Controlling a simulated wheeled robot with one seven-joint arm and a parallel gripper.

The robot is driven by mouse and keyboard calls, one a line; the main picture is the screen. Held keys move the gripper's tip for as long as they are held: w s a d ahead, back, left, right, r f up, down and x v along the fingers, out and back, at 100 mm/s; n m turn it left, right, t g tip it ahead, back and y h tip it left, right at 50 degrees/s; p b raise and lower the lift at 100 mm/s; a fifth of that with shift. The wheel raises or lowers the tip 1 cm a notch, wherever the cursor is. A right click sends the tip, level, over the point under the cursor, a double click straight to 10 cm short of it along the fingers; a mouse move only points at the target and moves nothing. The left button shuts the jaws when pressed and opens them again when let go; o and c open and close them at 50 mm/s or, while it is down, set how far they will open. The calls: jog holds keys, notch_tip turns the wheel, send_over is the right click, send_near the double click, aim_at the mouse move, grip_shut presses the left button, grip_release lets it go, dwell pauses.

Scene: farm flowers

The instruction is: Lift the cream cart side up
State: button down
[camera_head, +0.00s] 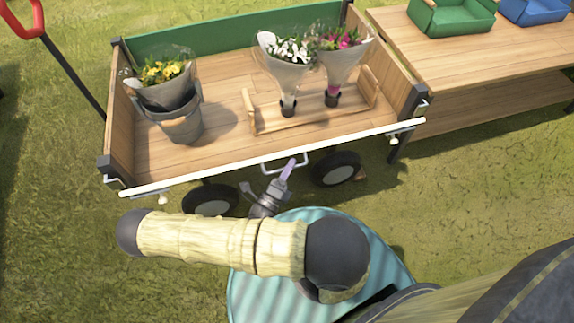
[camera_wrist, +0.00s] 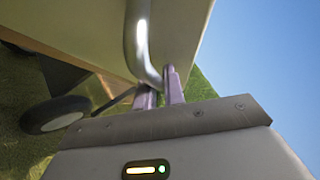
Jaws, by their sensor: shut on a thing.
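The cream cart side (camera_head: 225,169) runs along the near long edge of the wooden cart and shows as a thin strip, almost edge-on. Its exact tilt is hard to tell. A pale metal handle (camera_head: 270,166) sticks out at its middle. My gripper (camera_head: 289,166) is at the right part of this handle. In the wrist view, the fingers of my gripper (camera_wrist: 160,88) are closed on the lower bend of the handle (camera_wrist: 139,45), with the cream panel (camera_wrist: 178,35) right behind it.
The cart holds a grey bucket (camera_head: 181,121) of yellow flowers and a wooden rack (camera_head: 262,126) with two wrapped bouquets. A wooden table (camera_head: 470,62) with a green crate (camera_head: 452,18) and a blue crate (camera_head: 534,10) stands at the right. Wheels (camera_head: 335,169) show below the side.

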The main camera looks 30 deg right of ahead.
aim_at(286, 152)
jog(key=w+r+n+y+p, duration=0.1)
jog(key=p, duration=0.1)
jog(key=w+r+n+p, duration=0.1)
jog(key=p, duration=0.2)
jog(key=w+r+n+y+p, duration=0.1)
jog(key=r+p, duration=0.1)
jog(key=shift+d+g+y+p, duration=0.3)
jog(key=shift+g+p, duration=0.1)
jog(key=p, duration=0.1)
jog(key=w+n+p, duration=0.1)
jog(key=w+y+p, duration=0.1)
jog(key=shift+d+r+g+p, duration=0.25)
jog(key=shift+r+g+p, duration=0.1)
jog(key=shift+g+p, duration=0.05)
jog(key=shift+w+d+n+y+p, duration=0.1)
jog(key=shift+w+n+y+p, duration=0.3)
jog(key=shift+w+n+p, duration=0.2)
jog(key=c, duration=1.5)
grip_release()
jog(key=shift+f, duration=0.1)
jog(key=shift+s, duration=0.1)
